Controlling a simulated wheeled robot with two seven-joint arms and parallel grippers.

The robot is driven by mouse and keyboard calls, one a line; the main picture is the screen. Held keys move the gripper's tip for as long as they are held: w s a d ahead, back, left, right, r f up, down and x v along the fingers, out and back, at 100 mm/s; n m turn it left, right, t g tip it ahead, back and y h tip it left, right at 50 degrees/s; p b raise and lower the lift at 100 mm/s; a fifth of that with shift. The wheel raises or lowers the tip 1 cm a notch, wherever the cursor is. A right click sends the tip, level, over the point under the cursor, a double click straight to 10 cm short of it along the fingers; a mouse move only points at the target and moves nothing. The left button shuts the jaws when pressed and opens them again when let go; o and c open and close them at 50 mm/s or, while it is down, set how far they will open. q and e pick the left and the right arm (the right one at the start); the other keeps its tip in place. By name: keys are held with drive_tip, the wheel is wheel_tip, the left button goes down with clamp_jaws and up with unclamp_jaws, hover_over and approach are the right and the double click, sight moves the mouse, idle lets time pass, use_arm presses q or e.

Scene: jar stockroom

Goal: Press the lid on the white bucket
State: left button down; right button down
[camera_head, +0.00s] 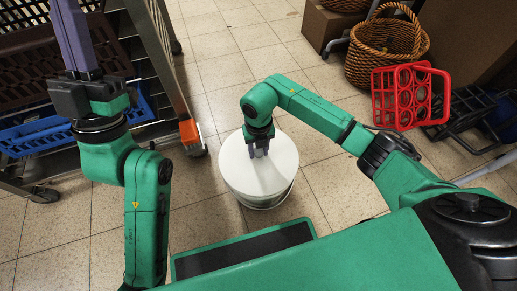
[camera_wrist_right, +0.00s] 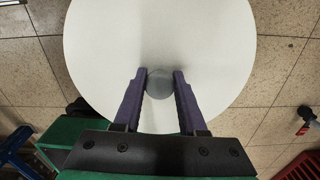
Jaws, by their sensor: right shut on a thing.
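The white lid (camera_head: 239,182) is a round disc lying over the top of the white bucket (camera_head: 272,203) on the floor. A strip of the bucket's side shows below the lid's front edge; whether the lid is fully seated cannot be told. My right gripper (camera_head: 259,153) points down at the lid's middle. In the right wrist view, its purple fingers (camera_wrist_right: 159,80) are shut on the lid's grey round knob (camera_wrist_right: 159,86). My left gripper (camera_head: 72,35) is raised at the upper left, away from the bucket, its purple fingers seen edge-on.
A metal rack (camera_head: 168,65) with a blue crate (camera_head: 140,112) stands at the left. A wicker basket (camera_head: 385,67) and a red bottle carrier (camera_head: 402,97) stand at the upper right. Tiled floor around the bucket is mostly clear.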

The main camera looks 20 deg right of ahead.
drive_tip(key=shift+f, duration=0.55)
idle(0.9)
idle(0.8)
unclamp_jaws()
idle(0.4)
